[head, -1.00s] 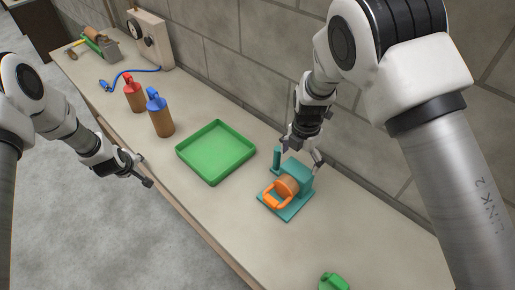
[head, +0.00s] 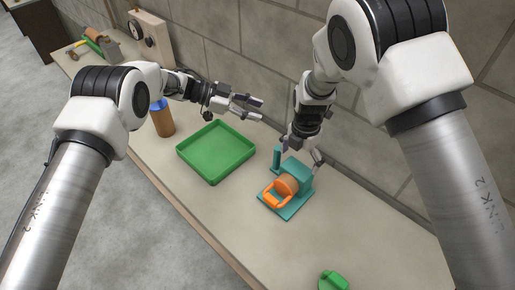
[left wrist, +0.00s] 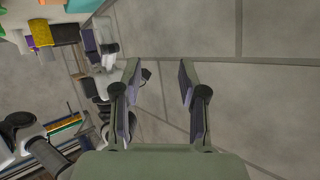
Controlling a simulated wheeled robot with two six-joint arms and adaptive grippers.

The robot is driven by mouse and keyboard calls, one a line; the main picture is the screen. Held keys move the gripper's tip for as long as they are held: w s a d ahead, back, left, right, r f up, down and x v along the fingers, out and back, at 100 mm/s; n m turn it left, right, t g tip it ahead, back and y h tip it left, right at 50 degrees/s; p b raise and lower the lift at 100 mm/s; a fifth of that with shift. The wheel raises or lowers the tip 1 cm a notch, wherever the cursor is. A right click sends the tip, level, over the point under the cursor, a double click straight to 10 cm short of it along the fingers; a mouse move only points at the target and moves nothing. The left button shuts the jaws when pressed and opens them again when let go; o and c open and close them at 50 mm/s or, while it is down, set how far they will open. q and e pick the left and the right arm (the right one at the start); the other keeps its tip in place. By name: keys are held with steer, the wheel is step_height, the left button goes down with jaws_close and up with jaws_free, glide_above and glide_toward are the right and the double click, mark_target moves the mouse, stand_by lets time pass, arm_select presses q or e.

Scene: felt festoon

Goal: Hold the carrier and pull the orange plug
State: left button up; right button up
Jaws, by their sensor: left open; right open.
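The teal carrier (head: 297,208) sits on the bench right of the green tray, with an upright post at its back left. The orange plug (head: 277,195) has a loop handle and faces the front left. Its handle meets a brown cylinder (head: 289,183) seated against the carrier's block. My right gripper (head: 302,157) is open, pointing down just above the carrier's back; I cannot tell whether it touches. My left gripper (head: 256,108) is open and empty, raised above the back of the tray and pointing right. Its spread fingers show in the left wrist view (left wrist: 160,95).
The green tray (head: 216,173) is empty. A brown bottle with a blue top (head: 163,120) stands left of it, partly behind my left arm. A green handled piece (head: 333,281) lies at the front. A block wall (head: 370,130) borders the bench's back.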

mark_target(297, 175)
steer(key=shift+d, duration=0.1)
steer(key=shift+s+f, duration=0.1)
steer(key=shift+f, duration=0.25)
step_height(297, 175, down, 7)
steer(key=shift+f, duration=0.1)
arm_select(q)
steer(key=s+f+m+g+y, duration=0.2)
steer(key=s+m+g+y, duration=0.1)
steer(key=s, duration=0.2)
steer(key=s+d+f+m+g+y, duration=0.1)
steer(key=s+f+m+g+y, duration=0.1)
steer(key=s, duration=0.4)
steer(key=shift+f+m+g+y, duration=0.45)
steer(key=shift+m+g, duration=0.25)
steer(key=shift+g, duration=0.3)
arm_select(e)
steer(key=c, duration=1.1)
steer(key=shift+o, duration=0.2)
arm_select(q)
step_height(297, 175, up, 6)
steer(key=w+a+r, duration=0.1)
steer(key=a+r, duration=0.1)
steer(key=a, duration=0.8)
